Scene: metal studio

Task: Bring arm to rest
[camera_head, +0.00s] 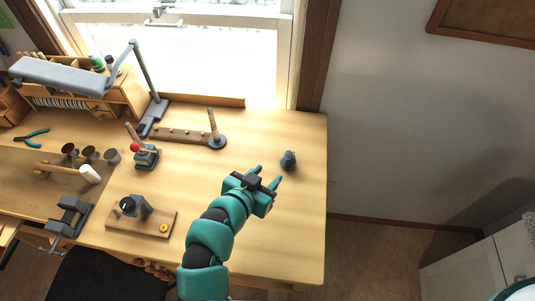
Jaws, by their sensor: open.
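My gripper (266,177) is at the end of my teal arm, over the right part of the wooden workbench (295,235). Its two teal fingers are spread apart with nothing between them. A small dark grey object (288,160) stands on the bench just beyond the fingertips, to their upper right. It appears apart from the fingers. The arm is bent and reaches up from the bottom of the picture. The gripper's exact height above the bench cannot be told.
A grey desk lamp (147,80) stands at the back left. A wooden rack with a post (213,130), a red-knobbed tool (144,155), a wooden board with a device (140,215), a vise (70,216) and a hammer (88,174) occupy the bench's left side. The front right is clear.

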